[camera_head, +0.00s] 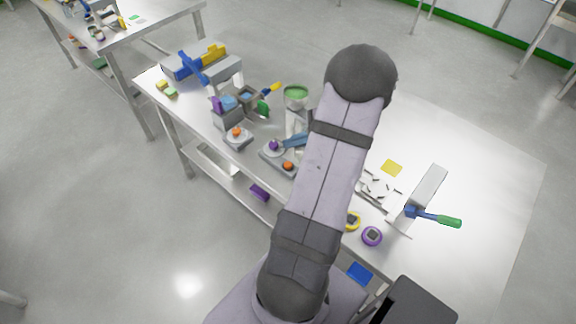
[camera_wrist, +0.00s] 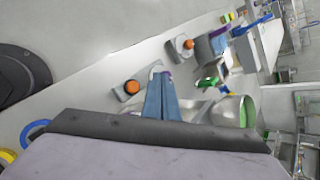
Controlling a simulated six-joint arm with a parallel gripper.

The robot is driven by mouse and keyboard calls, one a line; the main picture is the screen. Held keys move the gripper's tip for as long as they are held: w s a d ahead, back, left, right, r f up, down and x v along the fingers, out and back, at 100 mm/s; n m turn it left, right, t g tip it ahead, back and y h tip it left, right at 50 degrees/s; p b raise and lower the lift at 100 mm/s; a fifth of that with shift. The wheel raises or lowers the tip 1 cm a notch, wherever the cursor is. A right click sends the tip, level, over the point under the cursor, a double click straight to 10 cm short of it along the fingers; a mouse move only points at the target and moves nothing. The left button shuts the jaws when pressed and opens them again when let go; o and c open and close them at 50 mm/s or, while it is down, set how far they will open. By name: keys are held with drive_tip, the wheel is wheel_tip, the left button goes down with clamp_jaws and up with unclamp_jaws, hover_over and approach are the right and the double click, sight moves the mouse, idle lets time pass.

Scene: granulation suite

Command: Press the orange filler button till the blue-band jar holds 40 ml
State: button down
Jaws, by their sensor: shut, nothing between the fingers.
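One orange button (camera_head: 287,165) sits on a low grey base beside a purple knob (camera_head: 273,146). It also shows in the wrist view (camera_wrist: 132,87), left of my fingertips. A second orange button (camera_head: 236,131) on its own grey base stands farther left; the wrist view shows it too (camera_wrist: 188,44). I cannot tell which one is the filler's. My gripper (camera_head: 282,145) has blue fingers, shut and empty, with the tips close to the purple knob; contact is unclear. Its fingers show in the wrist view (camera_wrist: 157,76). I cannot make out a blue-band jar; my arm hides part of the table.
A grey machine with a blue part (camera_head: 229,103) is farther left. The far right tabletop is clear.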

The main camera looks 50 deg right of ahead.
drive_tip(key=b, duration=0.5)
hover_over(292, 166)
drive_tip(key=shift+f, duration=3.25)
drive_tip(key=shift+f+b, duration=0.8)
drive_tip(key=shift+f, duration=0.15)
drive_tip(key=shift+r, duration=0.15)
drive_tip(key=shift+r+p, duration=0.65)
drive_tip(key=shift+r, duration=0.15)
drive_tip(key=shift+r, duration=0.15)
drive_tip(key=shift+r+p, duration=1.8)
drive_tip(key=shift+r, duration=0.6)
